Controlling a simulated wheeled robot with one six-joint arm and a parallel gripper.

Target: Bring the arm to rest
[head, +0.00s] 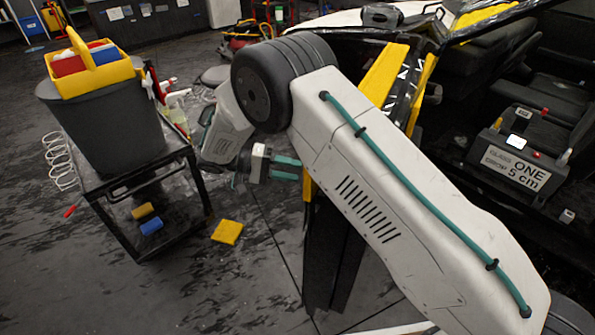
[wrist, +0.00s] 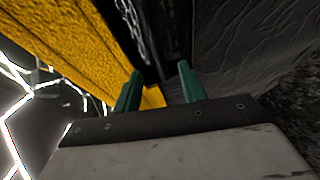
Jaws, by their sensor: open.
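My arm (head: 370,170) reaches across the head view from lower right to upper middle, a white link with a teal cable, then bends down at a black joint. My gripper (head: 297,170) has teal fingers that point right, close to a yellow-edged black panel of the car; whether they touch it is unclear. In the wrist view my gripper (wrist: 157,80) is open, its two teal fingers well apart. I see nothing held between them. A yellow strip (wrist: 75,40) and a dark wrinkled surface (wrist: 250,45) lie beyond the fingers.
A black cart (head: 150,181) at left holds a grey bucket (head: 105,125) with a yellow caddy (head: 110,78) and spray bottles. A labelled box (head: 518,165) stands in the car at right. Open floor shows at lower left.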

